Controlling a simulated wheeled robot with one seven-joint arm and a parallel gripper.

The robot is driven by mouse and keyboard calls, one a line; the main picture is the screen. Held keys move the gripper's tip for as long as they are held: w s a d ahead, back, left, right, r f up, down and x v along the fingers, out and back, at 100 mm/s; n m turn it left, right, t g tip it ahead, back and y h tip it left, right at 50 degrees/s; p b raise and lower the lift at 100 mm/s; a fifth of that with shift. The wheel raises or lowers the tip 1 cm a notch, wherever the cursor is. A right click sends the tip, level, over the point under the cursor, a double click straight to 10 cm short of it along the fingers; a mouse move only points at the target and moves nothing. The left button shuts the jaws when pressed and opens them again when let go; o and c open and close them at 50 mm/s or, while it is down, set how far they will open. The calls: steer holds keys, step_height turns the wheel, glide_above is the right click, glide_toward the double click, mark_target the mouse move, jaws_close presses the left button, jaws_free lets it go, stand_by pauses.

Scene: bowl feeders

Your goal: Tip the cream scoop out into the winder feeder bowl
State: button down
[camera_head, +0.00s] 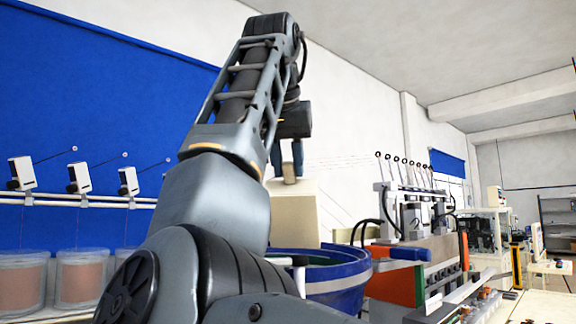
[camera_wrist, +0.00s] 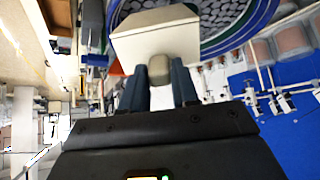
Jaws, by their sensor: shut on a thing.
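The cream scoop (camera_head: 300,210) hangs below my gripper (camera_head: 287,160) in the head view, in front of and above the rim of the blue feeder bowl (camera_head: 338,275). My arm hides the bowl's left part. In the wrist view my gripper (camera_wrist: 160,78) is shut on the scoop's short handle, with a dark finger on each side. The scoop's cream body (camera_wrist: 155,38) shows beyond the fingertips and covers part of the bowl (camera_wrist: 262,18). The scoop's opening and contents are hidden.
A winding machine (camera_head: 412,215) with upright rods stands right of the bowl, close to it, with an orange panel (camera_head: 392,285) below. Copper-coloured spools (camera_head: 80,280) in clear tubs stand at left before a blue wall panel (camera_head: 90,100). A bench with machines runs to the right.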

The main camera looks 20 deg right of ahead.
steer(key=shift+r+t+h+b, duration=0.15)
steer(key=shift+t+h+b, duration=0.25)
steer(key=shift+t+b, duration=0.2)
step_height(320, 180, up, 8)
steer(key=t+h+b, duration=0.2)
steer(key=t, duration=0.1)
steer(key=t+h+b, duration=0.2)
steer(key=t+b, duration=0.1)
steer(key=t, duration=0.1)
steer(key=shift+r+h, duration=0.2)
steer(key=shift+h, duration=0.1)
